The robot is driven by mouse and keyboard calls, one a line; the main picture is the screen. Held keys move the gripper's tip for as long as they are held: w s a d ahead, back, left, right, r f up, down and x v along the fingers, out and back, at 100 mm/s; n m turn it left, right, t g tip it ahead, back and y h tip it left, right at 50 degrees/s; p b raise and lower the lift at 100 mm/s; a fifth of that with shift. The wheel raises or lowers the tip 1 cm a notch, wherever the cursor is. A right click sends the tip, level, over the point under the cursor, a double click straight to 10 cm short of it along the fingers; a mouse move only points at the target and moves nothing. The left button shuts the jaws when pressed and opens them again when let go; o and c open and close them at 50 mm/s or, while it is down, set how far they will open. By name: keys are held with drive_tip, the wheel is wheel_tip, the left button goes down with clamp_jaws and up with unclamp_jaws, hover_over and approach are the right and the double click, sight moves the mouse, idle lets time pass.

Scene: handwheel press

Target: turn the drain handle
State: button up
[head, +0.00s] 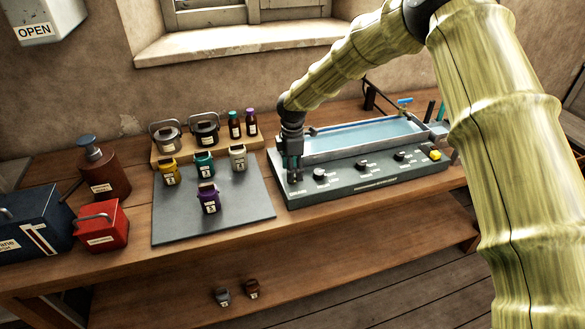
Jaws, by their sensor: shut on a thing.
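The water bath (375,183) is a long grey-green unit on the right of the bench, with an open metal basin of water (365,137) and a sloped front panel with several black knobs. My gripper (294,177) points down at the left front corner of the bath. Its jaws are shut on a small part there, which the fingers mostly hide. I cannot make out a drain handle clearly, nor its angle. A blue lever (404,101) sits on a tap behind the basin, apart from my gripper.
A grey mat (225,228) left of the bath holds several small labelled jars. Behind it, a wooden board (160,155) carries two lidded pots and two bottles. A red box (100,228), a blue box (30,230) and a brown pump bottle (103,176) stand at the left.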

drive_tip(key=shift+w+r+n, duration=0.1)
drive_tip(key=shift+n, duration=0.6)
drive_tip(key=o, duration=1)
wheel_tip(320, 180, up, 12)
idle(0.4)
